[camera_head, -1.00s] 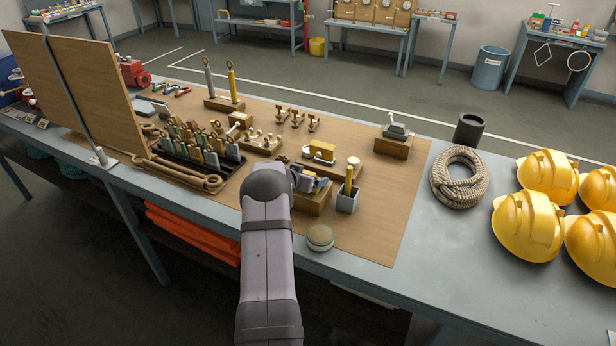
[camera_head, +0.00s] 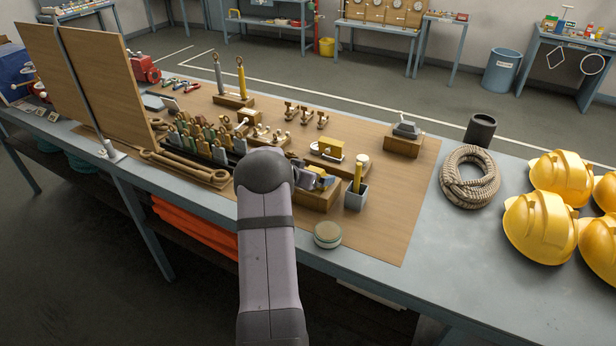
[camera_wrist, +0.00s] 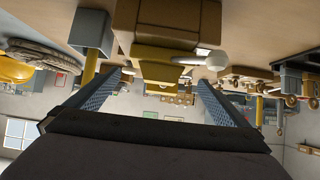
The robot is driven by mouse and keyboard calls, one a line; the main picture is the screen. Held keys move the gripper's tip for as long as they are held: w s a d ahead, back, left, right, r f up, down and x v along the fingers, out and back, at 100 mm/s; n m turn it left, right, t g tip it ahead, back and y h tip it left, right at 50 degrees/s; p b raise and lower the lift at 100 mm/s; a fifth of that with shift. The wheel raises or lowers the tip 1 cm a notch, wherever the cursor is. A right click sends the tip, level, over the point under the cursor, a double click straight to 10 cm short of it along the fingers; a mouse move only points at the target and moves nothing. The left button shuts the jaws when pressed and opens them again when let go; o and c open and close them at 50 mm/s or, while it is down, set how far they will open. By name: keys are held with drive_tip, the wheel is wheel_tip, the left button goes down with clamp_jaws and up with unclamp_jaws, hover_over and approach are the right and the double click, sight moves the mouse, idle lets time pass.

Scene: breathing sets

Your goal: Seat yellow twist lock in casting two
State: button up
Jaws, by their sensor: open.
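The yellow block-shaped lock (camera_head: 327,147), which I take for the twist lock, lies on a wooden base with a pale lever at its side. In the wrist view, turned upside down, a yellow block (camera_wrist: 158,62) with a pale bar and white knob shows beyond and between my fingers. My gripper (camera_wrist: 162,78) is open and empty, its two blue-grey fingers apart. In the head view my own arm hides it. A grey casting-like piece (camera_head: 407,129) sits on a wooden block at the right; I cannot tell which casting is number two.
A grey cup (camera_head: 355,199) with a yellow rod and a wooden box (camera_head: 316,198) of tools stand near my arm. A round tin (camera_head: 327,236) is at the front edge. A rope coil (camera_head: 470,178) and yellow helmets (camera_head: 540,225) lie at the right. The front-right board is clear.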

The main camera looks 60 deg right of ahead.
drive_tip(key=shift+v, duration=1.1)
drive_tip(key=w+a+r+n+t+y, duration=0.1)
drive_tip(key=w+a+n+t+y, duration=0.2)
drive_tip(key=w+a, duration=0.85)
drive_tip(key=w+a+r+n+t+y, duration=0.15)
drive_tip(key=w+a+n+t, duration=0.3)
drive_tip(key=w+a, duration=0.65)
drive_tip(key=s+a+f+n+y, duration=0.1)
drive_tip(key=s+a+n+y, duration=0.2)
drive_tip(key=a, duration=1.2)
drive_tip(key=s+a+f+n+g+y, duration=0.1)
drive_tip(key=s+a+f+n+y, duration=0.15)
drive_tip(key=s+a, duration=0.45)
drive_tip(key=s+a+f+n+g+y, duration=0.1)
drive_tip(key=s+a+n+g, duration=0.15)
drive_tip(key=a, duration=0.85)
drive_tip(key=s+a+f+n+g+b, duration=0.2)
drive_tip(key=s+a+g+b, duration=0.2)
drive_tip(key=s, duration=1.1)
